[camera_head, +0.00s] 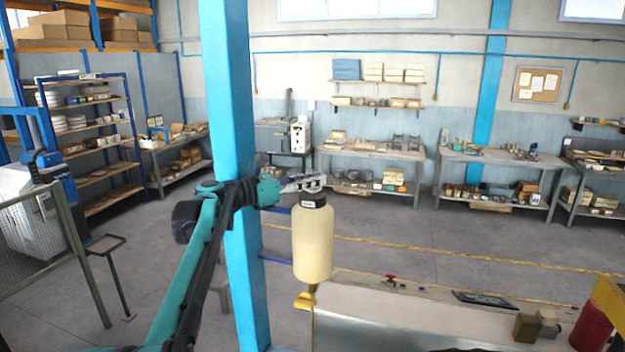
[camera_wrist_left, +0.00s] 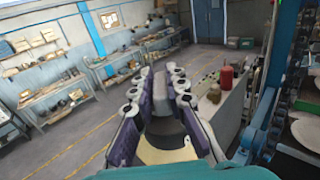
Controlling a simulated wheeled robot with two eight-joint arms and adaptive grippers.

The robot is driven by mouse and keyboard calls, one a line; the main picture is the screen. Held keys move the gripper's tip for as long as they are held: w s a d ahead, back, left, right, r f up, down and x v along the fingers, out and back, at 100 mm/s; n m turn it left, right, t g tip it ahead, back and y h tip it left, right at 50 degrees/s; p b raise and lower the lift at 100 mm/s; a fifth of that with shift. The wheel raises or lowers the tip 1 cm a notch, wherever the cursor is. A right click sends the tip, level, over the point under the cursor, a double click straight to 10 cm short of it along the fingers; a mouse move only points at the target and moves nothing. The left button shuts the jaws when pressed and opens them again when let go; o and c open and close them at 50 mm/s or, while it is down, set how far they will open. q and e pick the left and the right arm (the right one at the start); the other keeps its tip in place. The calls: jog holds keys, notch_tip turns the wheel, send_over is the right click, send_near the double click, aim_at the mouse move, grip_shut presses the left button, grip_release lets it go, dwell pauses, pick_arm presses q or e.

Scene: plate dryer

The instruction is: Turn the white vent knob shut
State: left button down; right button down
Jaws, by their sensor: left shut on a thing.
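A cream cylinder (camera_head: 313,245) with a black cap (camera_head: 313,199) stands upright just right of the blue post. My left gripper (camera_head: 303,183) is at the top of the cap, with its fingers closed in. In the left wrist view the fingers (camera_wrist_left: 159,110) are around a pale grey piece (camera_wrist_left: 160,88), which looks like the vent knob. Below it the black cap (camera_wrist_left: 164,128) and cream body (camera_wrist_left: 165,151) show. The fingers hide most of the knob, so its turn cannot be read. My right gripper is out of view.
The blue post (camera_head: 232,130) stands close behind my left arm. A yellow fitting (camera_head: 306,299) sits under the cylinder. A pale machine top (camera_head: 400,315) runs to the right, with a red container (camera_head: 592,328) at its end. Shelves and workbenches stand far back.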

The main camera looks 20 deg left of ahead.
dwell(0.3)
pick_arm(q)
jog(key=c, duration=1.5)
grip_release()
jog(key=shift+c, duration=0.2)
jog(key=v, duration=1.2)
